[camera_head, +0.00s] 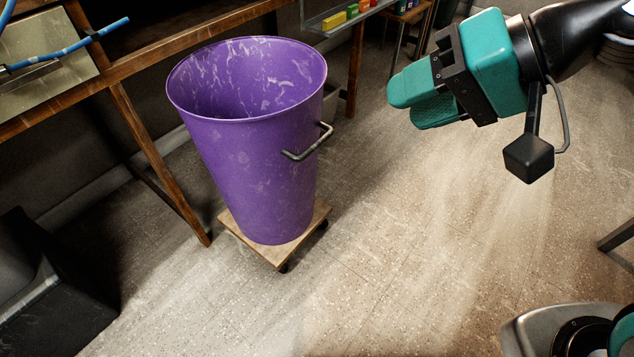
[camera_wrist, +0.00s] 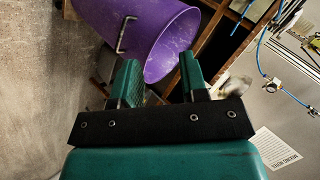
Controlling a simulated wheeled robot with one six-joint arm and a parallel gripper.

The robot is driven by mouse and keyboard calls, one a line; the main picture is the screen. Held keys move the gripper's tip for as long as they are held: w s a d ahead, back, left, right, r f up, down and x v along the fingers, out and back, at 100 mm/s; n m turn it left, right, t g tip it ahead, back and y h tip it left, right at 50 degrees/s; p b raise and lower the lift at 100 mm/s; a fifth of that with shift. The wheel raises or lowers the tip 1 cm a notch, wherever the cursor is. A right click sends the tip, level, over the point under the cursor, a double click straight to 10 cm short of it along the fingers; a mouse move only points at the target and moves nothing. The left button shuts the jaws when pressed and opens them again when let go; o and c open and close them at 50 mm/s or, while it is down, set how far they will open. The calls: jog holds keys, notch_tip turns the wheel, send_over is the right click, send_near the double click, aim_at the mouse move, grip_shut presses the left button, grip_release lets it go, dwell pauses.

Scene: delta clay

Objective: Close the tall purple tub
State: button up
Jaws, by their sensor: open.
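The tall purple tub (camera_head: 255,165) stands upright with its round mouth open and no lid on it. A grey bar handle (camera_head: 308,146) sticks out from its right side. The tub rests on a wooden dolly (camera_head: 309,226) with dark casters. The tub also shows beyond the fingers in the wrist view (camera_wrist: 154,30), with its handle (camera_wrist: 124,35) at the left of it. My gripper (camera_head: 410,102) is to the right of the tub, clear of it, at about rim height in the picture. Its teal fingers (camera_wrist: 160,82) are apart and nothing is between them. I see no lid in either view.
A wooden bench frame (camera_head: 150,165) stands behind and left of the tub, with a blue hose (camera_head: 100,30) above. A shelf with small coloured blocks (camera_head: 350,12) is at the back. A black bin-like object (camera_head: 50,290) is at lower left.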

jog(key=w+f+m+t+y+b, duration=0.1)
jog(key=w+f+m+t+b, duration=0.1)
jog(key=f+b, duration=0.5)
jog(key=w+f+m+t+y+b, duration=0.1)
jog(key=w+f+m+b, duration=0.15)
jog(key=f+b, duration=0.45)
jog(key=m+t+b, duration=0.3)
jog(key=m+b, duration=0.1)
jog(key=b, duration=0.3)
send_near(316, 148)
jog(key=shift+y, duration=0.4)
jog(key=b+x, duration=0.1)
jog(key=x, duration=0.2)
jog(key=b+x, duration=0.1)
jog(key=x, duration=0.4)
jog(key=shift+w+a+f+b, duration=0.2)
jog(key=shift+f+b, duration=0.2)
jog(key=shift+f, duration=0.05)
jog(key=shift+w+a, duration=0.35)
grip_shut()
